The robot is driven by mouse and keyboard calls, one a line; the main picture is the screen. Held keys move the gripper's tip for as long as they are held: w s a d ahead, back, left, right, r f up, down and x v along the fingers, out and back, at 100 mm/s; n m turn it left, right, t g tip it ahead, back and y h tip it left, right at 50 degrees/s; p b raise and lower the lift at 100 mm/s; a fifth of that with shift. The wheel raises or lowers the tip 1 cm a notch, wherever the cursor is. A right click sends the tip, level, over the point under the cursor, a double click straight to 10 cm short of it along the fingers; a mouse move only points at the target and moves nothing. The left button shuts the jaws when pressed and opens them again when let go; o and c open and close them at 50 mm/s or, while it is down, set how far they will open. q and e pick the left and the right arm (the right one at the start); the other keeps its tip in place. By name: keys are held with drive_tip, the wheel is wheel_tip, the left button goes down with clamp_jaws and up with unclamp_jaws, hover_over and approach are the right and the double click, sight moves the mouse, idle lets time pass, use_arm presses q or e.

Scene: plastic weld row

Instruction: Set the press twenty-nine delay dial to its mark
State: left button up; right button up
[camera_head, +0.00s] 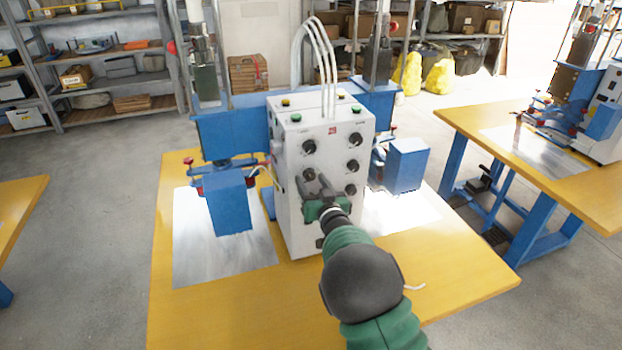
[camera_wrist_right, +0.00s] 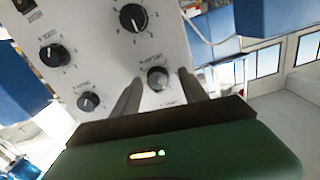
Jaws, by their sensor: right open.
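The white control box (camera_head: 325,128) of the press stands on the yellow table, with several black dials on its front. My right gripper (camera_head: 317,180) is in front of the lower left part of that face. In the right wrist view its two open fingers (camera_wrist_right: 159,80) point at the panel, one on each side of a small black dial with a grey face (camera_wrist_right: 157,76). I cannot tell whether they touch it. Other dials, a large one (camera_wrist_right: 133,17) and two smaller ones (camera_wrist_right: 53,56), (camera_wrist_right: 88,102), have white pointer lines. The labels are too small to read surely. My left gripper is not in view.
Blue press heads (camera_head: 229,203), (camera_head: 407,165) flank the box over metal plates (camera_head: 200,262). Pale hoses (camera_head: 325,60) rise from its top, near coloured buttons. Another press table (camera_head: 560,165) is at right and shelves (camera_head: 110,60) stand behind.

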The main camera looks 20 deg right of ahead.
drive_tip(key=shift+w, duration=0.5)
drive_tip(key=shift+s+d, duration=0.15)
drive_tip(key=shift+d, duration=0.15)
drive_tip(key=shift+c, duration=1.1)
drive_tip(key=shift+a, duration=0.15)
clamp_jaws()
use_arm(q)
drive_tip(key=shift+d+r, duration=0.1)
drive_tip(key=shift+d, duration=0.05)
